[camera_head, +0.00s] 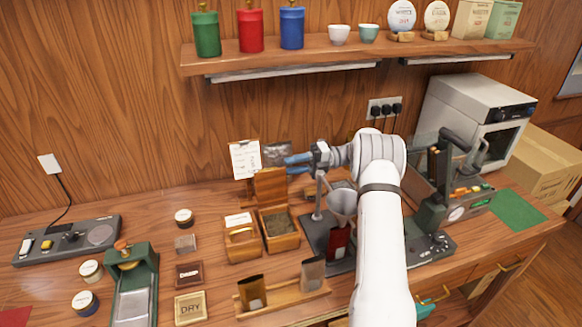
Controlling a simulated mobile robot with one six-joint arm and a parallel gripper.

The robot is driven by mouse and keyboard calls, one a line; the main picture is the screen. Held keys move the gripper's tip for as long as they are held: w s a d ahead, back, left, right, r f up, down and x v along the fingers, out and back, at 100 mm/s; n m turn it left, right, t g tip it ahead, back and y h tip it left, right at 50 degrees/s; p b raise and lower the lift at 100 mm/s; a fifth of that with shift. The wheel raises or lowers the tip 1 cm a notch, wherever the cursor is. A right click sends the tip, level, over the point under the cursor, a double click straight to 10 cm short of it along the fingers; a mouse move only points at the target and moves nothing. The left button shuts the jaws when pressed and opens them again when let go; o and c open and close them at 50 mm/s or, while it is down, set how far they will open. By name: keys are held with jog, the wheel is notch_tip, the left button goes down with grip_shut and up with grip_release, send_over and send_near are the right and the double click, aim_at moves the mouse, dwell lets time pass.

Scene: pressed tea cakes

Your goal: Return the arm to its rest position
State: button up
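My white arm (382,240) rises from the bottom edge and bends left at its wrist. My gripper (290,163) has blue fingers and points left, above the workbench near the back wall. Its two fingers look apart, with nothing seen between them. It hovers just right of the upright lid of an open wooden box (280,242). The arm hides part of the machine behind it.
A dark machine with a grey funnel (343,198) stands below the wrist. A wooden rack (284,300) with two pouches is in front. A green-based machine (450,205) and a white oven (470,115) stand right. A shelf (350,52) hangs above. A clipped card (245,158) is behind.

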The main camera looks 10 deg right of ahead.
jog(key=s+a+r+n+t+h, duration=0.1)
jog(key=s+a+r+n+h, duration=0.4)
jog(key=s+n, duration=0.3)
jog(key=s+a+r+n+h, duration=0.2)
jog(key=s+r+n+h, duration=0.3)
jog(key=s+r+n, duration=0.15)
jog(key=s+d+n+t+h, duration=0.2)
jog(key=s+n+h, duration=0.2)
jog(key=s+n, duration=0.5)
jog(key=s+d+f+n+t+h, duration=0.1)
jog(key=s+n+h, duration=0.3)
jog(key=s+n, duration=0.6)
jog(key=s+d+t, duration=0.1)
jog(key=s, duration=0.4)
jog(key=shift+s+f, duration=0.15)
jog(key=shift+f, duration=0.1)
